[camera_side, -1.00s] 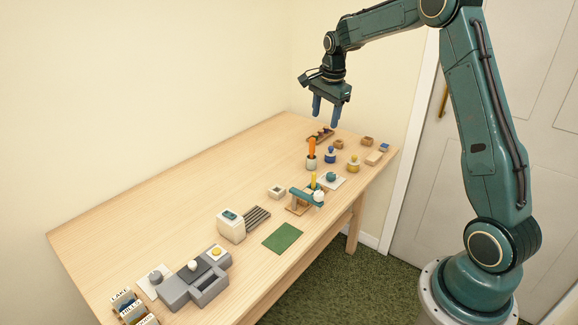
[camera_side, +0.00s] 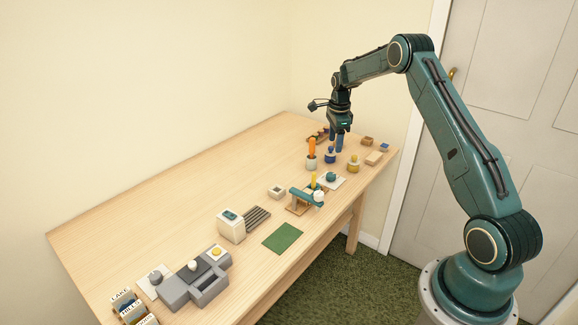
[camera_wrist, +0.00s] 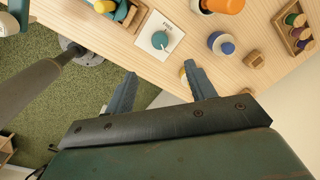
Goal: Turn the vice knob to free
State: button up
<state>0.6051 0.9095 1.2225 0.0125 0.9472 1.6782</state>
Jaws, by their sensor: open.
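A round teal knob (camera_side: 331,176) sits on a white square plate (camera_side: 341,183) near the table's right edge. A teal clamp-like vice (camera_side: 300,195) with a white ball and a yellow piece stands beside the plate, partly cut off in the wrist view (camera_wrist: 126,10). My gripper (camera_side: 337,142) is open and empty, above the table's far end beyond the knob. Its fingers (camera_wrist: 160,71) are apart, with the knob ahead of their tips.
An orange-topped holder (camera_side: 312,160), a blue bottle (camera_side: 330,156) and a yellow-topped bottle (camera_side: 353,163) stand close to the knob. Wooden blocks (camera_side: 374,158) lie right. A grey machine (camera_side: 195,284) and green mat (camera_side: 282,237) are nearer.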

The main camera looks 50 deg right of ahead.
aim_at(331, 174)
jog(key=f, duration=1.3)
jog(key=shift+w+d+f, duration=0.3)
jog(key=c, duration=1)
